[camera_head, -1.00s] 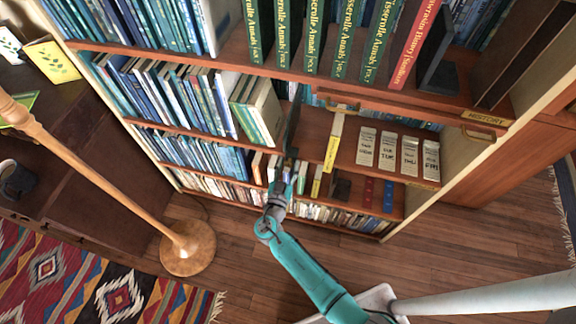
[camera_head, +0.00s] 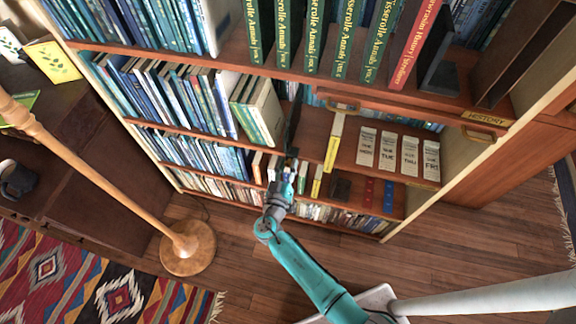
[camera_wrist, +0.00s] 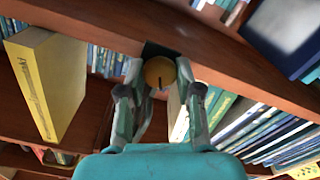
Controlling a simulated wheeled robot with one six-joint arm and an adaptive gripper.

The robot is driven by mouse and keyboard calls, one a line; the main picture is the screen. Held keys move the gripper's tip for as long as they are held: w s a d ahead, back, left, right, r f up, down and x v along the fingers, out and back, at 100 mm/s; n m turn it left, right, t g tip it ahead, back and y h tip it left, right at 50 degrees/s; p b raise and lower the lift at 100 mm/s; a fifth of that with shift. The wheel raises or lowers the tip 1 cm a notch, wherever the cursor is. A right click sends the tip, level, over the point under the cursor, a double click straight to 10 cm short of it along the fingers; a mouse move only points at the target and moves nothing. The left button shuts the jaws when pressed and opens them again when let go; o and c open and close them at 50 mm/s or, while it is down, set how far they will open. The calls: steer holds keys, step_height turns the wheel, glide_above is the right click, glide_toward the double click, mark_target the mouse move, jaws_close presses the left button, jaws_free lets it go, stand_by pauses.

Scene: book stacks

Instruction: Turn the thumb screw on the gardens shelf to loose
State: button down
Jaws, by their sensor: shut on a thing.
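In the wrist view a round brass thumb screw (camera_wrist: 159,72) with a dark slot or mark on its face sits at the front edge of a wooden shelf (camera_wrist: 228,68), against a dark plate (camera_wrist: 160,48). My gripper (camera_wrist: 158,80) has its two fingers closed on either side of the knob. The dark mark runs nearly upright in the picture. In the head view my gripper (camera_head: 284,178) reaches the middle of the bookcase and hides the screw. No label reading gardens is legible.
A yellow book (camera_wrist: 48,82) stands close to the left of my fingers, and leaning books (camera_wrist: 255,125) are to the right. In the head view several white day-labelled boxes (camera_head: 398,154) stand on the shelf at right. A floor lamp (camera_head: 188,248) stands at left.

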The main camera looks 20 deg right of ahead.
steer(key=n, duration=0.4)
steer(key=shift+n, duration=0.4)
steer(key=n, duration=0.5)
steer(key=shift+w+f, duration=0.1)
steer(key=n, duration=0.5)
steer(key=shift+f+n, duration=0.1)
steer(key=shift+n, duration=0.3)
steer(key=n, duration=0.4)
steer(key=shift+f+n, duration=0.1)
steer(key=shift+n, duration=0.2)
steer(key=c, duration=0.8)
jaws_free()
